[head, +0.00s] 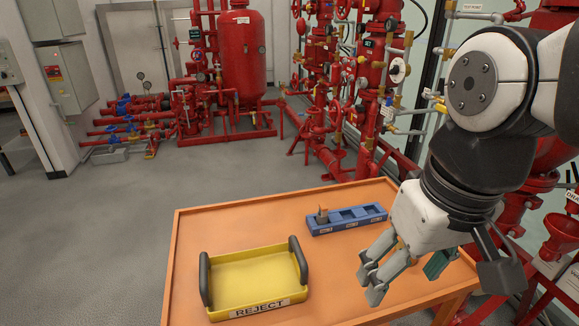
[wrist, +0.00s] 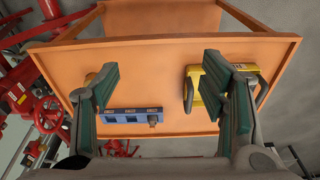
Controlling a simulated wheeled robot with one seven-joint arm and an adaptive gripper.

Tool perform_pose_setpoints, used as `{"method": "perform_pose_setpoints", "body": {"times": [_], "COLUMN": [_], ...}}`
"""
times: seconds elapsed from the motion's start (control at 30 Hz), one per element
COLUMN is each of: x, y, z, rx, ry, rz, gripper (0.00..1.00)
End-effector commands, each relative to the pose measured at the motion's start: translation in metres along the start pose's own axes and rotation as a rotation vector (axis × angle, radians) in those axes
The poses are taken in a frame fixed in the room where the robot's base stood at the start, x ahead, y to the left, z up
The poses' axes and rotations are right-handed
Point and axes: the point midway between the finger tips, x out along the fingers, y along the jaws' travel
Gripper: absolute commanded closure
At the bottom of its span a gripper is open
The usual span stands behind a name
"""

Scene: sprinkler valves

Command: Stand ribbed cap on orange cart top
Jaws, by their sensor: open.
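The orange cart top (head: 220,235) spreads below my gripper and also fills the wrist view (wrist: 150,75). My gripper (head: 402,280) is open above its right part, with nothing between the green-padded fingers (wrist: 160,68). A small tan-brass piece, possibly the ribbed cap (wrist: 90,78), shows beside the left finger in the wrist view, mostly hidden by it. A blue three-slot block (head: 347,220) lies on the cart. I cannot tell which piece is the ribbed cap.
A yellow tray (head: 255,272) labelled REJECT, with dark raised handles, sits at the front left of the cart. The cart top between tray and block is clear. Red pipes and valves (head: 372,75) stand behind and right of the cart. Open grey floor (head: 110,225) lies left.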

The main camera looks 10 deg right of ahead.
Motion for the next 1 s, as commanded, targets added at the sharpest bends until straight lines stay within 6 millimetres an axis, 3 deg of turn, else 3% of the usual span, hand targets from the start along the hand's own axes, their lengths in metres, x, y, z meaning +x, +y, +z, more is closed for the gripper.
{"method": "perform_pose_setpoints", "body": {"times": [0.1,0.2,0.63,0.77,1.0], "x": [0.0,0.002,-0.002,-0.022,-0.08], "y": [-0.009,-0.012,-0.013,-0.012,-0.011], "z": [0.025,0.035,0.039,0.036,0.028], "rx": [-0.011,-0.012,-0.011,-0.012,-0.014], "ry": [0.02,0.024,0.03,0.059,0.151], "rz": [0.001,0.001,0.002,0.004,0.01], "gripper": [0.35,0.35,0.35,0.35,0.35]}}
